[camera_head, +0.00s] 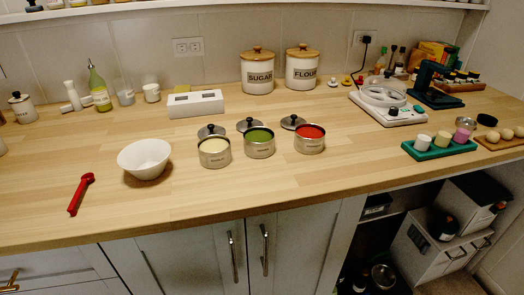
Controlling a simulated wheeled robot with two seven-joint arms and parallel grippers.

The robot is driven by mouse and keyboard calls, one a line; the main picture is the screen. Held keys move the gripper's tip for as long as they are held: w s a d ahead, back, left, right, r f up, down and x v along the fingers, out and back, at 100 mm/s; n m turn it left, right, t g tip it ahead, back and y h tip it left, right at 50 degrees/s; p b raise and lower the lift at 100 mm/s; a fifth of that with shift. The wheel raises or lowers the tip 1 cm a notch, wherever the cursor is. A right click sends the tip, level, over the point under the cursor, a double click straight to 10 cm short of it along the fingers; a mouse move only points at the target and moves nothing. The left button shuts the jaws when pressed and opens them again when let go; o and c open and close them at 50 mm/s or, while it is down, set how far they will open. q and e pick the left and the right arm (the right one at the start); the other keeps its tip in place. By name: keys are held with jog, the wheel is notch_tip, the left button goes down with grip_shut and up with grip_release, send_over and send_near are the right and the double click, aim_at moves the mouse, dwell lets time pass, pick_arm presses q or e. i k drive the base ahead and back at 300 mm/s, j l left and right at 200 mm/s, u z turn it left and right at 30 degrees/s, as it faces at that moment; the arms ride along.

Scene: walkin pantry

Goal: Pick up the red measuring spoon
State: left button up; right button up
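The red measuring spoon (80,194) lies on the wooden counter at the left, near the front edge, in the head view. It is left of the white bowl (145,158) and apart from it. Its narrow end points toward the counter's front edge and its rounder end points away, up and to the right. Nothing covers it. Neither of my grippers shows in the view.
Three tins (214,152) with lids behind them stand right of the bowl. A green tray (440,150) and a white appliance (387,104) are at the right. Bottles and jars line the back wall. The counter around the spoon is clear.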

aim_at(87, 178)
jog(key=u, duration=1.25)
